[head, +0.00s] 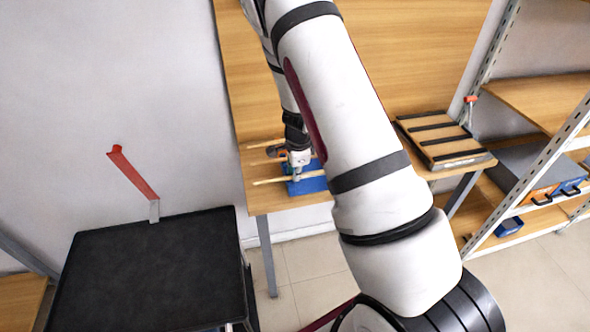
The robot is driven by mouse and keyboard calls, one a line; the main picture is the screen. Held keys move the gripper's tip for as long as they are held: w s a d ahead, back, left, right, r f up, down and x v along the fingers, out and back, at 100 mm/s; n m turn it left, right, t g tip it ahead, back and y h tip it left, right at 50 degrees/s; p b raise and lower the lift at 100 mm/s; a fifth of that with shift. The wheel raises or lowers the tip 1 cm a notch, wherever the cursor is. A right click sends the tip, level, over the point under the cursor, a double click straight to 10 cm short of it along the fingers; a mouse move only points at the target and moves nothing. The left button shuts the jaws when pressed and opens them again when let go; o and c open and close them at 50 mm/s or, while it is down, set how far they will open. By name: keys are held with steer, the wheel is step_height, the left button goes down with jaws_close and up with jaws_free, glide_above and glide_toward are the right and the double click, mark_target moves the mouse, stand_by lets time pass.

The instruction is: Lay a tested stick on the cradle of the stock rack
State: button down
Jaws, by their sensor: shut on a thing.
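My gripper (297,177) is at the front edge of a wooden table, pointing down and shut on a pale wooden stick (268,181). The stick lies roughly level across the picture, just over or on a blue block or tray (312,186); I cannot tell whether they touch. More pale sticks (262,161) lie behind it, poking out to the left, partly hidden by my gripper. A red sloping trough (135,175) on a grey post stands at the back of a black-topped table at the left. I cannot tell whether it is the rack's cradle.
The black tabletop (150,275) is bare. A wooden board with dark bars (440,138) sits on the wooden table's right part (400,108). Metal shelving (545,150) with boxes stands at the right, with a small red-topped post (469,108) beside it. My arm hides the middle.

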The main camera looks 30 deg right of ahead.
steer(key=shift+s+f, duration=0.1)
steer(key=shift+f, duration=0.05)
steer(key=c, duration=1.6)
jaws_free()
steer(key=shift+o, duration=0.2)
step_height(320, 180, up, 12)
steer(key=s, duration=0.2)
steer(key=shift+a, duration=0.3)
